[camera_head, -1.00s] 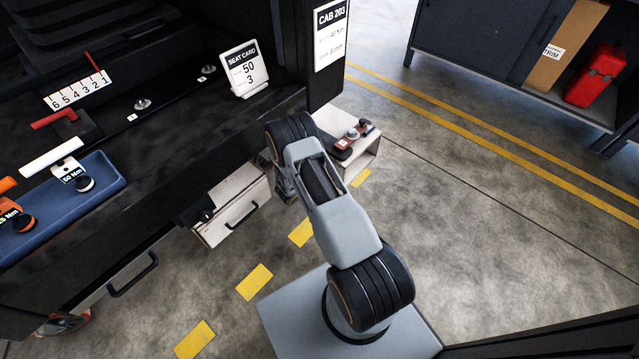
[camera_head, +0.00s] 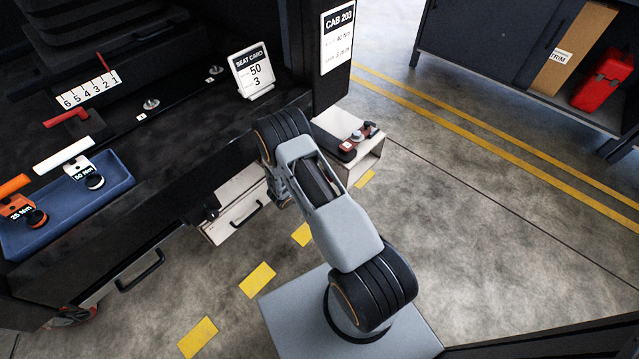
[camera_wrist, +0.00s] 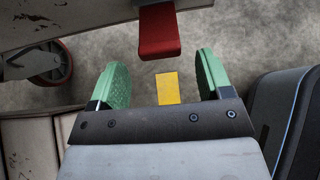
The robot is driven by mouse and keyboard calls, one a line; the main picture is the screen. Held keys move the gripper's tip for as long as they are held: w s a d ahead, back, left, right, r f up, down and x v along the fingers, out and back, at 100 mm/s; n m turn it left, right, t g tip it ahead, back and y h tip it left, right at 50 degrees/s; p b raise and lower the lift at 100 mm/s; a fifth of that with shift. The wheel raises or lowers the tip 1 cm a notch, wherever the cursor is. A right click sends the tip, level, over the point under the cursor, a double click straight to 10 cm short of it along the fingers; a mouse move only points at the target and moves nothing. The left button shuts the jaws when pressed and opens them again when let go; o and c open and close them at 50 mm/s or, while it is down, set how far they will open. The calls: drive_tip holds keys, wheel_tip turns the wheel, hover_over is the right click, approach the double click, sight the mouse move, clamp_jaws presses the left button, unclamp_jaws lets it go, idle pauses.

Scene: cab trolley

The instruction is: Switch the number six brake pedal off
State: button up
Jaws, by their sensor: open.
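A red pedal (camera_wrist: 159,32) hangs from the pale edge at the top of the wrist view. I see no number on it, and cannot tell whether it is on or off. My gripper (camera_wrist: 162,62) has two green fingers, spread wide and empty. The pedal lies beyond the fingertips, roughly midway between them, with no visible contact. In the head view my arm hides the pedal and most of my gripper.
A caster wheel (camera_wrist: 45,62) is at left in the wrist view. The dark trolley bench bears a blue tray (camera_head: 115,180), a numbered strip (camera_head: 90,91) and a seat card (camera_head: 252,72). White drawers (camera_head: 235,212) sit below.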

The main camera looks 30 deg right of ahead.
drive_tip(key=p+v, duration=0.1)
drive_tip(key=v, duration=0.7)
drive_tip(key=shift+p, duration=0.3)
